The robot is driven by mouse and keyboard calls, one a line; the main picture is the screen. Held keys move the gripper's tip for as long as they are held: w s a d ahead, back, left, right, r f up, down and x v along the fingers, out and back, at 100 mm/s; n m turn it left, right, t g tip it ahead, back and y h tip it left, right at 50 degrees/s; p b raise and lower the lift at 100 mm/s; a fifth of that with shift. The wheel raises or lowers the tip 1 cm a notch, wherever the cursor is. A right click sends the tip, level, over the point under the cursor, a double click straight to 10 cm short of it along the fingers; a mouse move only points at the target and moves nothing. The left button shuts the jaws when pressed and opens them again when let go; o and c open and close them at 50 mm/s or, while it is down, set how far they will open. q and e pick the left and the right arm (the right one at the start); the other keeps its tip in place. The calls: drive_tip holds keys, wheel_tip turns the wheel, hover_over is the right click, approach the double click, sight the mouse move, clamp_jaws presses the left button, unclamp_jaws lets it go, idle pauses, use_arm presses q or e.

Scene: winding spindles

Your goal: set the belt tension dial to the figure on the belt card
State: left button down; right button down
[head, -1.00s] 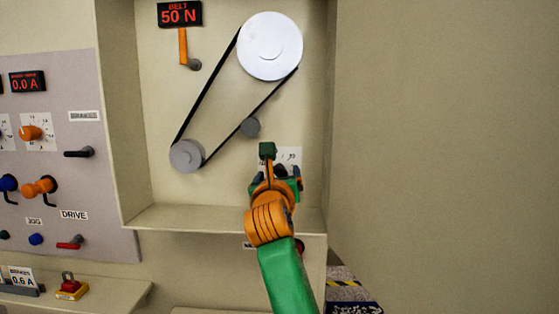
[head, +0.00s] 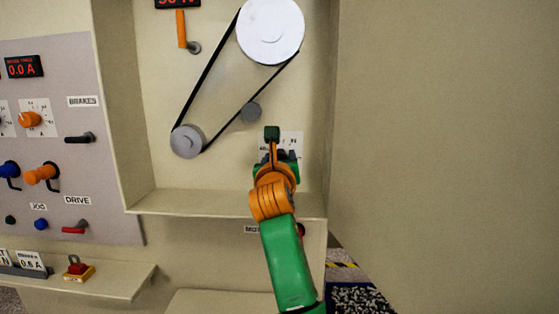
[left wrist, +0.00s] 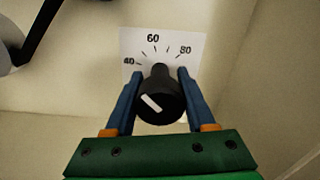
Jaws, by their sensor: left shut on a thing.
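The belt tension dial is a black knob (left wrist: 160,94) on a white scale plate (left wrist: 185,42) with 40, 60 and 80 in the left wrist view. Its white mark slants from upper left to lower right, roughly on the 40 side. My left gripper (left wrist: 160,88) has its blue fingers shut on the knob's two sides. In the head view the left gripper (head: 280,158) covers the knob, and part of the scale plate (head: 292,139) shows. The belt readout (head: 178,3) is mostly cut off at the top. A card (head: 4,259) ending in N is cut by the left edge. My right gripper is out of view.
The dial sits in a recess with a ledge (head: 225,203) below. Above are a large white pulley (head: 270,30), a small grey pulley (head: 187,141), a black belt and an orange lever (head: 181,29). A control panel (head: 70,130) and a brakes card (head: 31,261) are at left.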

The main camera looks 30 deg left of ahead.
use_arm(q)
drive_tip(key=m+b, duration=0.2)
drive_tip(key=b, duration=0.1)
drive_tip(key=shift+f+m, duration=0.2)
drive_tip(key=shift+m, duration=0.2)
drive_tip(key=m+b, duration=0.2)
drive_tip(key=m, duration=0.1)
drive_tip(key=shift+r+m+b, duration=0.1)
drive_tip(key=shift+m+b, duration=0.2)
drive_tip(key=shift+b, duration=0.1)
drive_tip(key=m+b, duration=0.3)
drive_tip(key=m, duration=0.7)
drive_tip(key=shift+r+m+b, duration=0.1)
drive_tip(key=shift+m+b, duration=0.3)
drive_tip(key=shift+c, duration=1.3)
unclamp_jaws()
